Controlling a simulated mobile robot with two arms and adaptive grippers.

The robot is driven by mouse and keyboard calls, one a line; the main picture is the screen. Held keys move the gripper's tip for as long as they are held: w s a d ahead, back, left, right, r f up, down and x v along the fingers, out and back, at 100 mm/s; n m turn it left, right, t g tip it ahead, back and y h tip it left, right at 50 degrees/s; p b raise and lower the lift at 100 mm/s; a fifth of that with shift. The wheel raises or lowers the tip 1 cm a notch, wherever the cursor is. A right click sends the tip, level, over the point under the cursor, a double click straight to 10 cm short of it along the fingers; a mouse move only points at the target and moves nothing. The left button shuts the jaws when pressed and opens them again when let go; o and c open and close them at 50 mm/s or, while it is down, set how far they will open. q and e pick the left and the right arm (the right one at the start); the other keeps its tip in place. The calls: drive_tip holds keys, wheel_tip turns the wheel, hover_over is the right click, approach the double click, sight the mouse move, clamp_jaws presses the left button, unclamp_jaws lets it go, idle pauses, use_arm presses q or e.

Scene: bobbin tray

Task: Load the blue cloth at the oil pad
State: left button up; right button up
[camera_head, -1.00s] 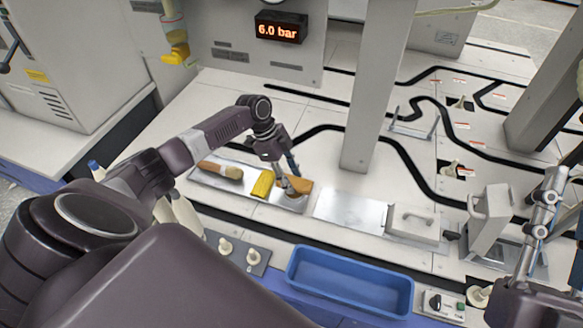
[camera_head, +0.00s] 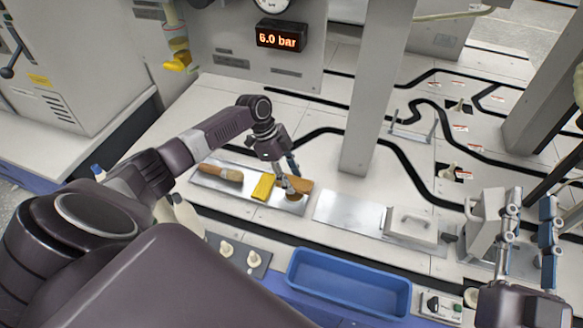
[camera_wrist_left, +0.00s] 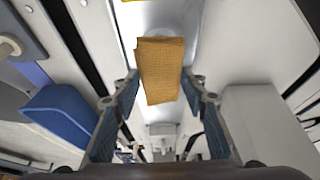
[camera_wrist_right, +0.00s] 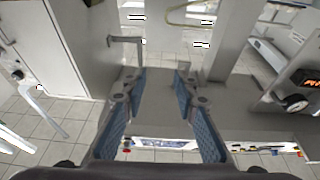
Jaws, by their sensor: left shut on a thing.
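My left gripper (camera_head: 289,178) is shut on an orange-brown cloth (camera_head: 302,184) at the right end of a metal tray (camera_head: 210,183). In the left wrist view the same cloth (camera_wrist_left: 160,70) sits between the fingertips. A yellow cloth (camera_head: 263,187) lies on the tray just left of it. No blue cloth shows. Right of the tray is a flat metal plate (camera_head: 338,207); I cannot tell whether it is the oil pad. My right gripper (camera_head: 528,228) is open and empty at the right edge, and its spread fingers also show in the right wrist view (camera_wrist_right: 160,95).
A wooden-handled brush (camera_head: 220,173) lies on the tray. An empty blue bin (camera_head: 350,283) is at the front. A grey post (camera_head: 372,100) rises behind the plate. An upright handled block (camera_head: 484,226) stands near my right gripper.

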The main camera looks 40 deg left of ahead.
use_arm(q)
drive_tip(key=shift+r+p, duration=0.4)
drive_tip(key=shift+r, duration=0.05)
drive_tip(key=shift+r+p, duration=0.7)
drive_tip(key=shift+r, duration=0.25)
use_arm(e)
wheel_tip(320, 180, down, 14)
drive_tip(key=s+d+g+h, duration=0.1)
drive_tip(key=d+g+h, duration=0.1)
drive_tip(key=g, duration=0.5)
drive_tip(key=shift+s+f, duration=0.15)
